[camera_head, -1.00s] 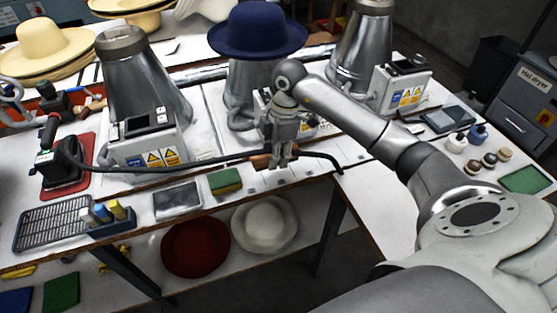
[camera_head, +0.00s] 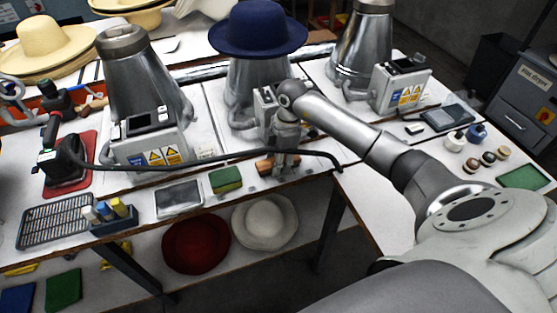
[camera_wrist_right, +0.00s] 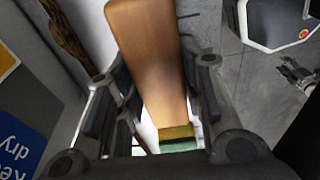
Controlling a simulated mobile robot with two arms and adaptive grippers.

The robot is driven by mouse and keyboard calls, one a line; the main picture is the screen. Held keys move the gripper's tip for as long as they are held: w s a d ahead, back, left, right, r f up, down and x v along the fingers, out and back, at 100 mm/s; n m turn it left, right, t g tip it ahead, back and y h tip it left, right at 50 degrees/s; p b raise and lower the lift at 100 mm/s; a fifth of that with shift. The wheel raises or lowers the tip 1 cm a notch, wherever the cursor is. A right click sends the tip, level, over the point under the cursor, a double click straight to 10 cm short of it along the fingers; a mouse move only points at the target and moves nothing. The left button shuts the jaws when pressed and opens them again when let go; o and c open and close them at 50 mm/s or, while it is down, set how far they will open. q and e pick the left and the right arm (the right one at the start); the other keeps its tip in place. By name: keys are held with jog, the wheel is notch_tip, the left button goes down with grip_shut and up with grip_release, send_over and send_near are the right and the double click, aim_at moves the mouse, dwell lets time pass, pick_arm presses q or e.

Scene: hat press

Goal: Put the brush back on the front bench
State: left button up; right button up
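The brush (camera_head: 265,166) has a bare orange-brown wooden body. It is low at the front bench (camera_head: 243,202), right of the green-and-yellow sponge. My right gripper (camera_head: 287,168) points down at it. In the right wrist view the brush (camera_wrist_right: 152,60) lies between the two fingers of my right gripper (camera_wrist_right: 162,85). The fingers stand close to its sides, and I cannot tell whether they press on it. Its underside is hidden, so contact with the bench is unclear. My left gripper is not in view.
The sponge (camera_head: 226,180) and a grey pad (camera_head: 179,198) lie left of the brush. A black hose (camera_head: 225,160) passes close behind it. The press with the blue hat (camera_head: 258,30) stands behind my right gripper. Hats (camera_head: 265,222) lie on the lower shelf.

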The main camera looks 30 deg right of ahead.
aim_at(284, 159)
jog(key=o, duration=0.3)
jog(key=shift+o, duration=0.2)
jog(key=shift+r, duration=0.25)
notch_tip(284, 159, up, 12)
jog(key=d+b, duration=0.1)
jog(key=shift+s+d+f, duration=0.15)
jog(key=shift+s+d, duration=0.1)
jog(key=shift+d, duration=0.1)
